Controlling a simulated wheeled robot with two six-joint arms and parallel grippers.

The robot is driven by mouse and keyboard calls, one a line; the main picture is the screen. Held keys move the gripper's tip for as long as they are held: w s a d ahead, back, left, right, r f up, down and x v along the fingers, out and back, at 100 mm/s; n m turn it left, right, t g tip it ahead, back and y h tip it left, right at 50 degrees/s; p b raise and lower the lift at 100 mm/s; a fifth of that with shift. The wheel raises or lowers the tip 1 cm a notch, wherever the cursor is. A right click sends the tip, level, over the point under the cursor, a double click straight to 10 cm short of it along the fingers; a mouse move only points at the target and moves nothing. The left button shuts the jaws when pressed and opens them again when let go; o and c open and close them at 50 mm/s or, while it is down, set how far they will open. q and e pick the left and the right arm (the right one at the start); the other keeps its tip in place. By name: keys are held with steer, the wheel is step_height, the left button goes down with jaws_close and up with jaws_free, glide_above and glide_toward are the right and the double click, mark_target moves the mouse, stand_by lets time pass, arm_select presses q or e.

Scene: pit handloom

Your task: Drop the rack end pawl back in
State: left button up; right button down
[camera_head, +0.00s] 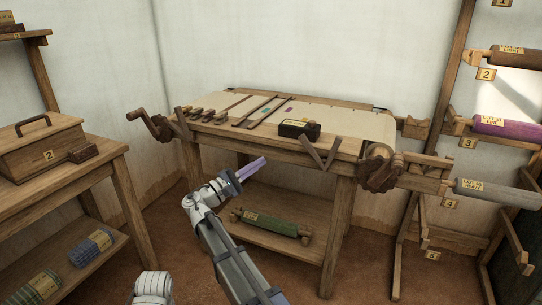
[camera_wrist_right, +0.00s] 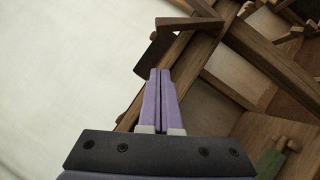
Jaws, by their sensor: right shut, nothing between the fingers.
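My right gripper (camera_head: 264,160) is shut and empty, its purple fingers held together in front of the loom (camera_head: 265,128). In the right wrist view its fingertips (camera_wrist_right: 160,73) touch each other, with wooden beams behind them. The rack (camera_head: 457,85) stands at the right with numbered tags and rollers across its arms. I cannot single out the end pawl; small wooden blocks show at the rack's arms, and a toothed dark wheel (camera_head: 380,168) sits at the loom's right front corner. My left gripper is not in view.
A table (camera_head: 110,160) at the left holds a lidded wooden box (camera_head: 40,150). A green roller (camera_head: 270,222) rests on the loom's lower shelf. Open floor lies between table and loom.

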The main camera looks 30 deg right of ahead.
steer(key=shift+s+d+r+p, duration=0.1)
steer(key=shift+d+r+p, duration=0.6)
steer(key=shift+d, duration=1.15)
steer(key=shift+s+d+r+p, duration=0.1)
steer(key=shift+d+r+p, duration=0.6)
steer(key=shift+d, duration=1.2)
steer(key=shift+s+d+r+p, duration=0.1)
steer(key=shift+d+r+p, duration=0.6)
steer(key=shift+d, duration=1.15)
steer(key=shift+r, duration=0.1)
steer(key=s+d+r+m+g+y+p, duration=0.1)
steer(key=s+d+r+m+y+p, duration=0.4)
steer(key=p, duration=1.2)
steer(key=shift+s+d+r+m+y, duration=0.45)
steer(key=shift+s+d+m, duration=0.4)
steer(key=shift+s+m, duration=1.05)
